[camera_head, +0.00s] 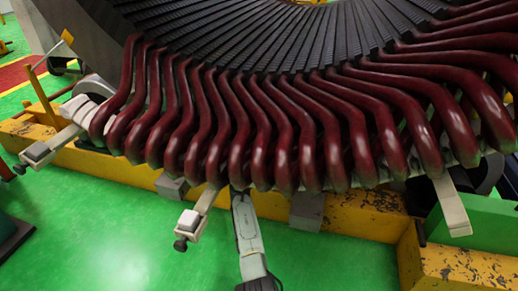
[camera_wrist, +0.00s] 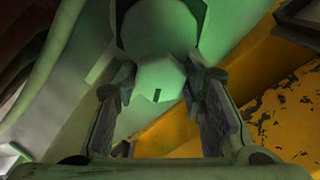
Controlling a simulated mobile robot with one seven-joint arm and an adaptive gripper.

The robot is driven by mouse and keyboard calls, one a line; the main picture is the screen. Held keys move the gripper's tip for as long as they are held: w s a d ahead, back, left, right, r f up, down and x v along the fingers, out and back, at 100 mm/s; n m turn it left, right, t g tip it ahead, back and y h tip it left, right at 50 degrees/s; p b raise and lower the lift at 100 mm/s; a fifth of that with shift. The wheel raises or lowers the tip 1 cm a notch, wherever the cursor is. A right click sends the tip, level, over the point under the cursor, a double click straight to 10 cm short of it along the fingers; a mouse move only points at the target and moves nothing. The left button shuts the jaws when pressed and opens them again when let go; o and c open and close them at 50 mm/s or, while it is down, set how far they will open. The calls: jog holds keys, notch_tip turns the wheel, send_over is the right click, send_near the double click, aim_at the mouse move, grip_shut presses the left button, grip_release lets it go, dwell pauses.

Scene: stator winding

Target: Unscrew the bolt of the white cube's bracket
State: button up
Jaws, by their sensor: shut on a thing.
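In the wrist view, the two dark pads of my gripper (camera_wrist: 160,112) stand on either side of a pale, faceted piece (camera_wrist: 158,78), which looks like a bolt head with a small dark slot. The jaws are shut on it. A rounded, shaded part (camera_wrist: 160,28) lies just behind it. In the head view, my pale arm end reaches up from the bottom under the red coils, and the fingertips are hidden there. The held bolt's bracket is hidden in the head view.
Thick red coils (camera_head: 230,130) hang close above my arm. A yellow beam (camera_head: 365,215) runs behind it. Other pale bracket ends show at the left (camera_head: 38,152) and right (camera_head: 455,218). Grey blocks (camera_head: 307,210) sit by the beam. Green floor (camera_head: 110,235) is open at lower left.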

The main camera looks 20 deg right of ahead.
jog(key=shift+r+n, duration=0.1)
jog(key=shift+n, duration=0.5)
jog(key=o, duration=1.1)
jog(key=shift+o, duration=0.2)
